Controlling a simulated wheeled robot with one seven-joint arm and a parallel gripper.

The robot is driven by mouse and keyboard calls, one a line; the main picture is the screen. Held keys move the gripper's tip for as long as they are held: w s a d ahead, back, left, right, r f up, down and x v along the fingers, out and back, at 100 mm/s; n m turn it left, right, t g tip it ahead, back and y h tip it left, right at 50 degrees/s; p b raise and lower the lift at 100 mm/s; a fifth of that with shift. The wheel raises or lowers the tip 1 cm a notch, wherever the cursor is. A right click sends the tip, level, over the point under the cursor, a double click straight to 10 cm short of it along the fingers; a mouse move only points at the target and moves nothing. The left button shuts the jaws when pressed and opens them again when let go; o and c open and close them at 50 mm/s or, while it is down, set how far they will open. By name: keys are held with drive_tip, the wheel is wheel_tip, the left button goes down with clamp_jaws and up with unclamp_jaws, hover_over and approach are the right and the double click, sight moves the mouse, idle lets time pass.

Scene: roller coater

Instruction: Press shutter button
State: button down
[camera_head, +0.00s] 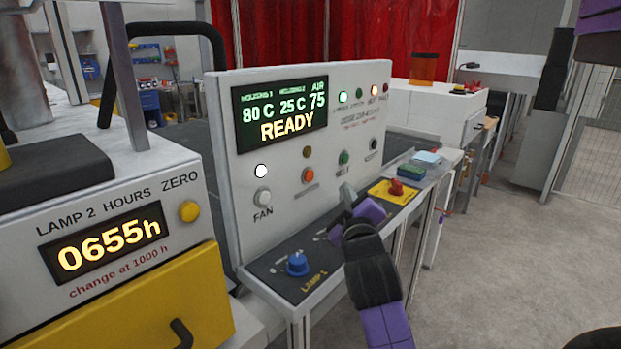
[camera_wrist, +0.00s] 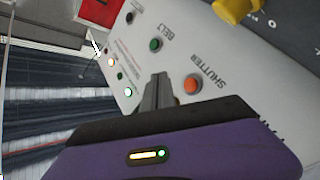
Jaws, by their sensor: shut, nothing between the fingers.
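The shutter button is a round orange-red button (camera_head: 308,175) on the white upright control panel, with a dark amber lamp (camera_head: 307,152) above it. In the wrist view the orange-red button (camera_wrist: 194,84) sits beside the label SHUTTER. My gripper (camera_head: 347,190) is shut and empty, in front of the panel's lower part. In the head view its tips are right of and below the button. In the wrist view my gripper's tips (camera_wrist: 160,80) are just left of the button, and the button is in plain sight. I cannot tell how far the tips are from the panel.
A green BELT button (camera_head: 344,157) and a white FAN button (camera_head: 262,197) flank the shutter button. A blue knob (camera_head: 297,263) and a red emergency stop (camera_head: 396,187) on a yellow plate stand on the ledge below. The display (camera_head: 281,118) reads READY. Open floor lies right.

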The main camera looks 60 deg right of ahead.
drive_tip(key=w+d, duration=0.1)
drive_tip(key=w, duration=0.6)
drive_tip(key=shift+d+b, duration=0.35)
drive_tip(key=shift+b, duration=0.1)
idle(1.6)
drive_tip(key=shift+w, duration=0.4)
drive_tip(key=shift+w+d, duration=0.15)
drive_tip(key=shift+w, duration=0.25)
idle(0.6)
drive_tip(key=shift+s, duration=0.15)
drive_tip(key=shift+s+a+p, duration=0.2)
drive_tip(key=shift+s+p, duration=0.1)
drive_tip(key=shift+s, duration=0.4)
drive_tip(key=s, duration=0.2)
drive_tip(key=s+a+p, duration=0.1)
drive_tip(key=s, duration=0.2)
drive_tip(key=shift+a, duration=0.1)
idle(0.4)
